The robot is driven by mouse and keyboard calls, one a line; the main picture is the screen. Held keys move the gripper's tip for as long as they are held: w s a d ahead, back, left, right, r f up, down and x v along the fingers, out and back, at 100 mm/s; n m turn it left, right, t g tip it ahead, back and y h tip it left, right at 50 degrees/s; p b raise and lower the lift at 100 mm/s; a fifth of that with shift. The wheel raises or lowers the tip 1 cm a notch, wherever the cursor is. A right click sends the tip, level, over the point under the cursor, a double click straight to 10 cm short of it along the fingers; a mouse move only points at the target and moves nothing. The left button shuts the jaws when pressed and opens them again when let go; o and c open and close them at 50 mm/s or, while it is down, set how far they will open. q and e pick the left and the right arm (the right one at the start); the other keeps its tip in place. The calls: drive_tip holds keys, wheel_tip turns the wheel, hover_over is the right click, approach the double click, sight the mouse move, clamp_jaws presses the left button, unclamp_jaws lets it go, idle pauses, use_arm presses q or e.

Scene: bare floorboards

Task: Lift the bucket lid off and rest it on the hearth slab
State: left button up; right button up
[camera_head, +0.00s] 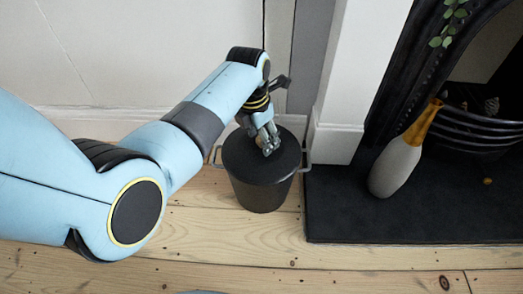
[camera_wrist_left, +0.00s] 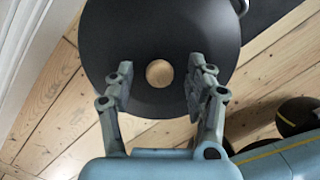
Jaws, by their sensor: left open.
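A black bucket (camera_head: 262,194) with light metal side handles stands on the floorboards beside the hearth slab. Its dark round lid (camera_head: 240,158) is on top; the lid also shows in the left wrist view (camera_wrist_left: 160,30), with a round wooden knob (camera_wrist_left: 159,73) at its middle. My left gripper (camera_head: 270,146) is over the lid and hides the knob in the head view. In the wrist view its fingers (camera_wrist_left: 160,85) are open, one on each side of the knob, with gaps between. The dark hearth slab (camera_head: 400,222) lies to the right of the bucket. My right gripper is not in view.
A white pillar (camera_head: 345,100) rises behind the bucket. The slab's front left area is clear.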

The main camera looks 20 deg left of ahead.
use_arm(q)
clamp_jaws()
idle(0.3)
drive_tip(key=shift+r, duration=0.1)
idle(0.4)
drive_tip(key=shift+w+r+p, duration=0.1)
drive_tip(key=shift+r+p, duration=0.45)
drive_tip(key=shift+r, duration=0.2)
wheel_tip(320, 180, up, 4)
drive_tip(key=p, duration=0.3)
drive_tip(key=shift+r, duration=0.15)
drive_tip(key=shift+r+p, duration=1.3)
drive_tip(key=shift+r, duration=0.75)
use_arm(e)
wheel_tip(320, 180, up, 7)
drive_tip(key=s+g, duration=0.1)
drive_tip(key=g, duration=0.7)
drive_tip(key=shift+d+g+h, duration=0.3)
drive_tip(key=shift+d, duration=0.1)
